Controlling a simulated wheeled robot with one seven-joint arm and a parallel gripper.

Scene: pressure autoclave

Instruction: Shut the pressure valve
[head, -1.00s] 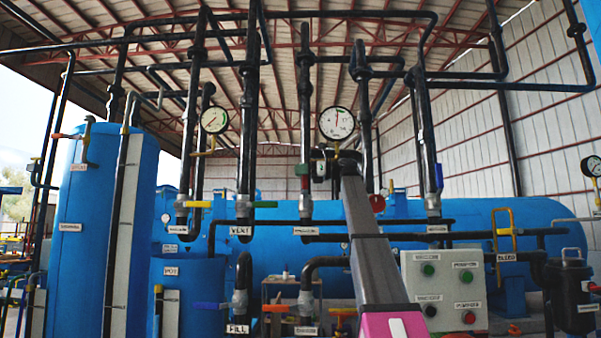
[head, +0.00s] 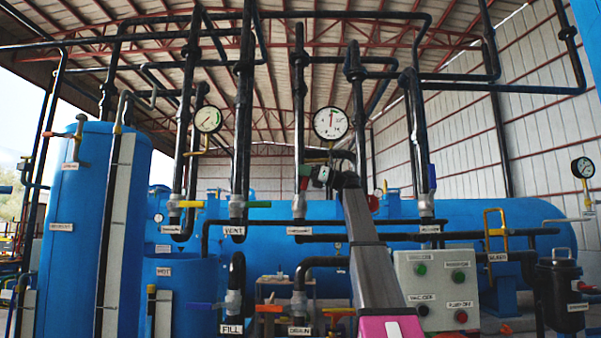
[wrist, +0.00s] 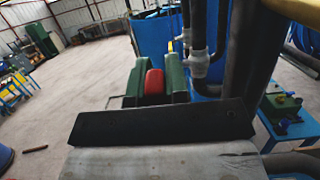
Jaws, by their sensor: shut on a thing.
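The pressure valve's red handle (head: 304,183) shows in the head view in front of a black vertical pipe, above a white label (head: 299,230) too small to read surely. My gripper (head: 314,175) is at this handle, with my arm reaching up from below. In the wrist view the red handle (wrist: 155,84) sits between the two green fingers of my gripper (wrist: 156,80), which are shut on it. The valve body behind the handle is mostly hidden by my gripper.
Black pipes stand close on both sides. A yellow-green handle (head: 185,204) and the VENT pipe's green handle (head: 259,204) are to the left. A gauge (head: 332,123) hangs just above my gripper. A grey button box (head: 438,290) stands right of my arm. The wrist view shows open floor (wrist: 75,95).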

